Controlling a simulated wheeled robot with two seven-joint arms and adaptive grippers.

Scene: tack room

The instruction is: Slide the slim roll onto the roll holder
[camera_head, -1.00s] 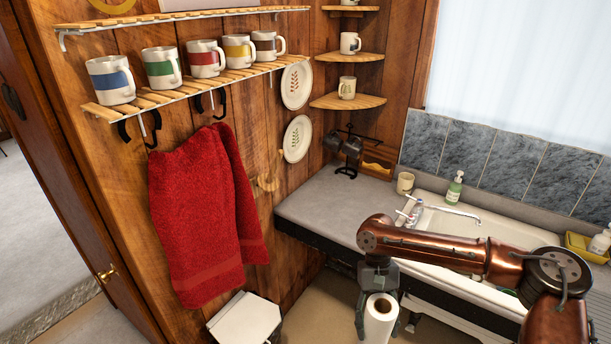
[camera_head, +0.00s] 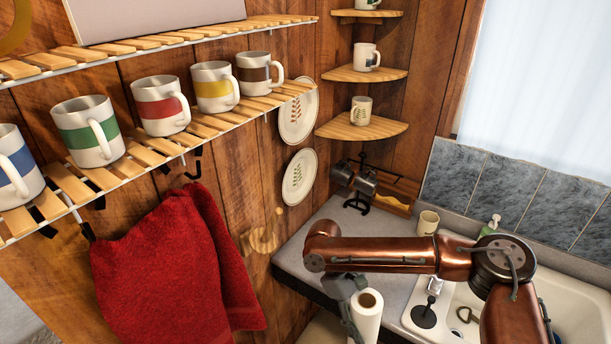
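The slim roll (camera_head: 367,318) is a white paper roll with a brown core, upright at the bottom centre. My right gripper (camera_head: 358,330) is around it, with one grey finger against its left side; the other finger is hidden. The roll's lower end is cut off by the frame. A light wooden fitting (camera_head: 262,238) with an upright peg on the plank wall, left of the roll, looks like the roll holder. There is clear space between it and the roll. My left gripper is not in view.
A red towel (camera_head: 175,270) hangs left of the fitting, under a slatted shelf (camera_head: 150,155) with several mugs. The grey counter (camera_head: 315,250) lies behind my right arm, with a mug rack (camera_head: 365,185) on it. A sink (camera_head: 575,310) is at right.

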